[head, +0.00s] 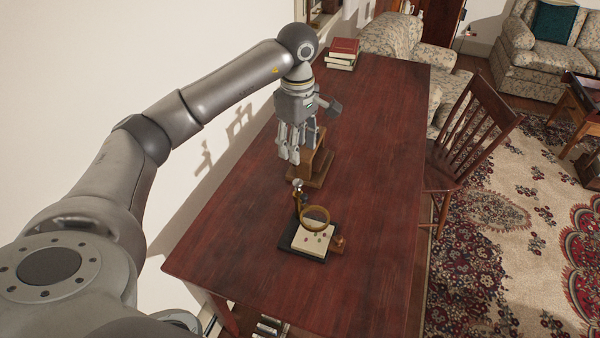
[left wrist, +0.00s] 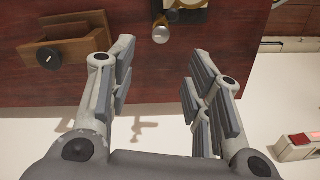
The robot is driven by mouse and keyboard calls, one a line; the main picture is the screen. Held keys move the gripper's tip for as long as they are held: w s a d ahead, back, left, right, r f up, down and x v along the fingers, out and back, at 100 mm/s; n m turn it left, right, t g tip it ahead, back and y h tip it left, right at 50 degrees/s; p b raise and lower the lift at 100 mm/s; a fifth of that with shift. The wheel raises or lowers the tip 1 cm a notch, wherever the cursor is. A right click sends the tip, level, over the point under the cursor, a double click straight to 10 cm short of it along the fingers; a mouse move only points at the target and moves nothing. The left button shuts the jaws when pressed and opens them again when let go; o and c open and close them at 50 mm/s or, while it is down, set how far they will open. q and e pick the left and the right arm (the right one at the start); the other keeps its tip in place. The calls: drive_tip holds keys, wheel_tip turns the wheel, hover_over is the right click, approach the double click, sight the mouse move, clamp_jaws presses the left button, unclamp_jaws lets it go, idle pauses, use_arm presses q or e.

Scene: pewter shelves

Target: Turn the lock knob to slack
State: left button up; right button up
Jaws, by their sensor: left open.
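A magnifier stand stands on the table, with a brass ring (head: 315,217) over a pale card (head: 312,238) on a dark base. A silver round knob (head: 298,185) tops its post at the ring's left; a silver round end also shows in the left wrist view (left wrist: 161,34), at top centre. I cannot tell whether this is the lock knob. My left gripper (head: 289,157) is open and empty, pointing down above the table behind the stand. In the left wrist view its fingers (left wrist: 158,68) are spread with nothing between them, the silver end beyond the tips. My right gripper is out of view.
A wooden holder (head: 317,165) stands beside and partly behind my left gripper; it shows a dark round knob (left wrist: 48,57) in the left wrist view. Books (head: 342,53) lie at the table's far end. A wall runs along the left. The right of the table (head: 380,140) is clear.

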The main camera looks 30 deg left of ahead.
sight(298, 181)
use_arm(q)
wheel_tip(298, 181, down, 10)
drive_tip(key=shift+f+p, duration=0.1)
drive_tip(key=shift+p, duration=0.85)
drive_tip(key=shift+c, duration=0.5)
clamp_jaws()
